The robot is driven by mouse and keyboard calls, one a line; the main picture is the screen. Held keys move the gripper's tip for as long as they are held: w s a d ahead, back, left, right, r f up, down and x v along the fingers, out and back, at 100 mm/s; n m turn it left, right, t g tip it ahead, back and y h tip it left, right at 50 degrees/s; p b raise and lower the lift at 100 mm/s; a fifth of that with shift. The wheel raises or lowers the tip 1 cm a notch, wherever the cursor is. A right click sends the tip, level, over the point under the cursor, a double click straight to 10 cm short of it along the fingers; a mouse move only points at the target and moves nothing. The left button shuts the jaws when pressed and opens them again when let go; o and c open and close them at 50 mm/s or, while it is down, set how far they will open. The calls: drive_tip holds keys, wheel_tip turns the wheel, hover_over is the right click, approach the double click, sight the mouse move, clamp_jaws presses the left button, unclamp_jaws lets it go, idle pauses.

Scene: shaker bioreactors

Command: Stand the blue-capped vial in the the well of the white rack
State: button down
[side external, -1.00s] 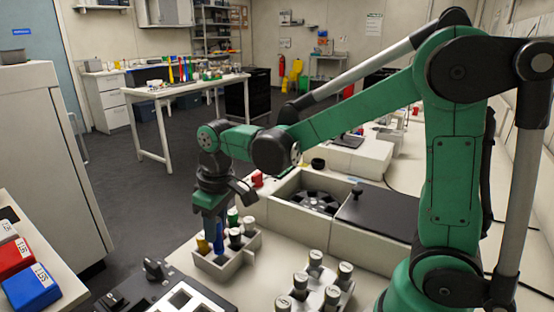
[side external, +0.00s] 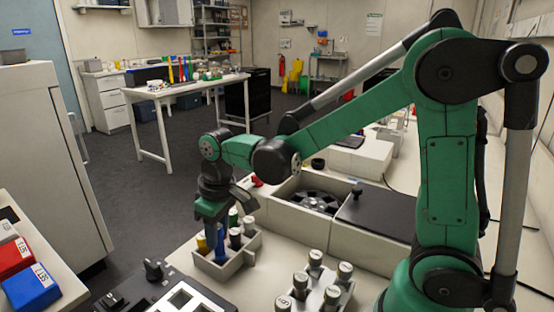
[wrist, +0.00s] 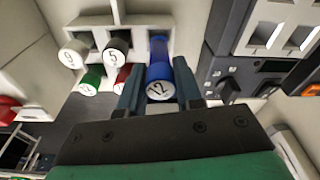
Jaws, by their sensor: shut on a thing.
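The blue-capped vial (wrist: 158,72) is between my gripper's fingers in the wrist view, with a white end marked 12 facing the camera. My gripper (wrist: 160,88) is shut on it. In the side view the blue vial (side external: 220,246) is upright below my gripper (side external: 214,222), at the white rack (side external: 228,266). In the wrist view it lines up with the right end of the rack (wrist: 117,14). Its lower end is hidden, so I cannot tell how deep it sits.
The red and green ones are close beside my fingers. A dark device (side external: 160,285) is in front, and a second vial holder (side external: 318,288) is to the right.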

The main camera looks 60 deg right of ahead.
sight(221, 256)
drive_tip(key=shift+f, duration=1.15)
idle(0.8)
drive_tip(key=shift+f, duration=0.75)
drive_tip(key=shift+f, duration=0.15)
drive_tip(key=c, duration=0.5)
unclamp_jaws()
drive_tip(key=shift+r, duration=3.55)
